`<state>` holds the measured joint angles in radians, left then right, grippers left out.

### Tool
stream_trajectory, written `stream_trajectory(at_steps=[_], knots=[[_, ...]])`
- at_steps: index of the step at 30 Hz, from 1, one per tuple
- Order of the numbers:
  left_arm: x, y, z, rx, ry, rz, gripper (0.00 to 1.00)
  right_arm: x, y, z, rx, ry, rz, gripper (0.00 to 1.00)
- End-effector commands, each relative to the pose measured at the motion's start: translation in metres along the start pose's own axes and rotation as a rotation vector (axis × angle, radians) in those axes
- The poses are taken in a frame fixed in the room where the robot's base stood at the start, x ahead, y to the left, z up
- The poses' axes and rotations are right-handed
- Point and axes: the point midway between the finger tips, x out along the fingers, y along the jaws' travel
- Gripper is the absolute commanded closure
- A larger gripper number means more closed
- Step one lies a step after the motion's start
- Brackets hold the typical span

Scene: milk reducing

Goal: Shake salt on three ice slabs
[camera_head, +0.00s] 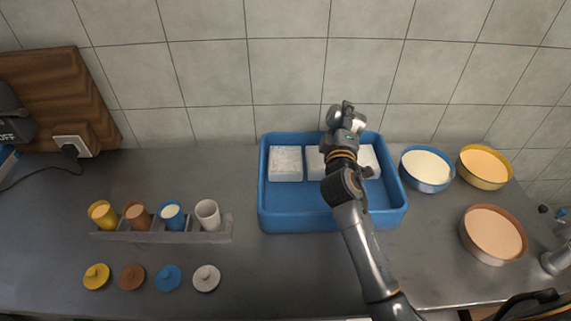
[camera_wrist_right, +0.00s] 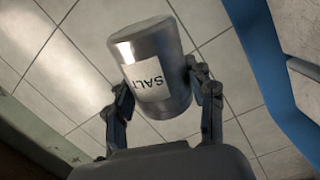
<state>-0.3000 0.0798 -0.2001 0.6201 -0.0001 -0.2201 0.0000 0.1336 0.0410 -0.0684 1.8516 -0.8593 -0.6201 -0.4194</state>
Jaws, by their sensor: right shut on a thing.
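Three white ice slabs lie in a row at the back of a blue tray (camera_head: 300,219). The left slab (camera_head: 286,164) is in full view; the middle slab (camera_head: 316,163) and the right slab (camera_head: 370,160) are partly hidden by my right arm. My right gripper (camera_head: 346,114) is above the back of the tray, near the middle slab. It is shut on a grey metal salt shaker, which shows in the right wrist view (camera_wrist_right: 160,68) with a white SALT label, tilted between the fingers. My left gripper is not in view.
A rack (camera_head: 160,237) holds several cups at left, with several coloured lids in front. A blue bowl (camera_head: 427,168), a yellow bowl (camera_head: 484,167) and a brown bowl (camera_head: 493,234) stand at right. A tiled wall (camera_head: 210,75) rises behind.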

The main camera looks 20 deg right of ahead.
Motion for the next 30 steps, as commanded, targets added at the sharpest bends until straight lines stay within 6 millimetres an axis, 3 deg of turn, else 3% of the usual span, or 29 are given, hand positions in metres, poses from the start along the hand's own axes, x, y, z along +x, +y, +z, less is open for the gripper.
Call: stream_trajectory(at_steps=[21,30], knots=[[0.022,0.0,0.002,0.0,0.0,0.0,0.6,0.0,0.009,-0.003,0.573,0.001,0.003,0.86],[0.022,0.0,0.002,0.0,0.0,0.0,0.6,0.0,0.011,-0.004,0.636,0.002,0.002,0.86]])
